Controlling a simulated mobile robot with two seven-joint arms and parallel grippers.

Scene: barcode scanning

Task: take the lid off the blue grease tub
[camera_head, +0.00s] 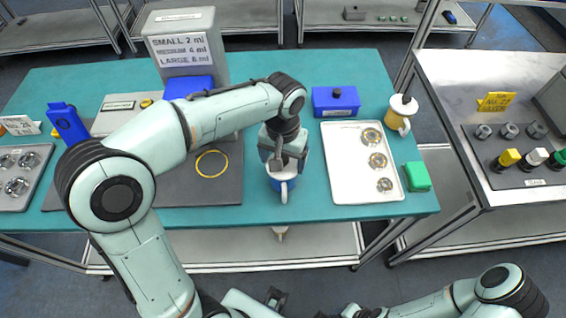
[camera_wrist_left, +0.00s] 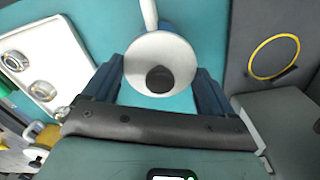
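The blue grease tub (camera_head: 284,184) stands near the front edge of the teal table. It has a round white lid and a white handle pointing to the front. My left gripper (camera_head: 283,160) points down over it and hides part of it in the head view. In the left wrist view the white lid (camera_wrist_left: 143,72) with its black knob (camera_wrist_left: 160,79) lies between the two fingers of my left gripper (camera_wrist_left: 160,85). The fingers are spread wide, one on each side; whether they touch the tub is unclear. The lid is on the tub. My right gripper cannot be made out.
A white tray (camera_head: 345,188) with several metal rings lies to the right. A blue box (camera_head: 336,107), a yellow tub (camera_head: 397,122) and a green block (camera_head: 417,176) stand around it. A yellow ring (camera_head: 211,164) lies on the grey mat (camera_head: 215,190) to the left.

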